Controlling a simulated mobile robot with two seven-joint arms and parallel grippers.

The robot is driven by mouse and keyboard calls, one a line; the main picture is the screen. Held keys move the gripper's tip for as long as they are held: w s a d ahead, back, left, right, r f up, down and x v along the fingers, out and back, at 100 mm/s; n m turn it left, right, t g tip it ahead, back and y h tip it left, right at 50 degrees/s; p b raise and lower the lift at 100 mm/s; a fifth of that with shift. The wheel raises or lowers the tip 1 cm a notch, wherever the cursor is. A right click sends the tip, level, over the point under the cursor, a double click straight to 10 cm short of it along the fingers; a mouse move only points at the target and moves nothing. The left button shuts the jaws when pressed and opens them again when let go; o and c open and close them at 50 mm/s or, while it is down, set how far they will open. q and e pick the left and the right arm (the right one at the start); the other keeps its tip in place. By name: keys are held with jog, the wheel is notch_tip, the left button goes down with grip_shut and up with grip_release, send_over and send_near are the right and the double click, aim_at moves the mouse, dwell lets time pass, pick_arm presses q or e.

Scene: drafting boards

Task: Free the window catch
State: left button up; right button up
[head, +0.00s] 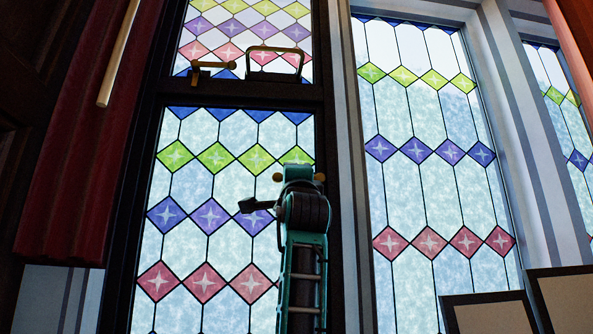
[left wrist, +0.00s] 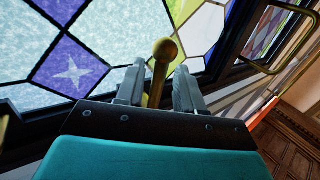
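A tall leaded window (head: 205,130) in a dark frame fills the middle of the head view. A brass catch with a ball-ended lever (left wrist: 163,52) shows in the left wrist view, at the window's dark side frame. In the head view only small brass ends (head: 320,177) show beside my gripper; the rest is hidden. My left gripper (head: 299,178) is up against this spot, on a teal arm rising from below. In the left wrist view its fingers (left wrist: 160,88) stand apart on either side of the lever, with narrow gaps. My right gripper is not in view.
A second brass latch (head: 212,66) and a brass loop handle (head: 275,62) are on the crossbar above. A red curtain (head: 75,130) and pale rod (head: 120,50) are at left. Framed boards (head: 490,315) stand at lower right.

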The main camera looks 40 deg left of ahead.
pick_arm(q)
jog(key=s+d+b, duration=0.1)
jog(key=s+d, duration=0.6)
jog(key=d, duration=0.2)
jog(key=shift+s+d+b, duration=0.2)
jog(key=shift+d+b, duration=0.1)
jog(key=shift+b, duration=0.1)
jog(key=shift+w, duration=0.1)
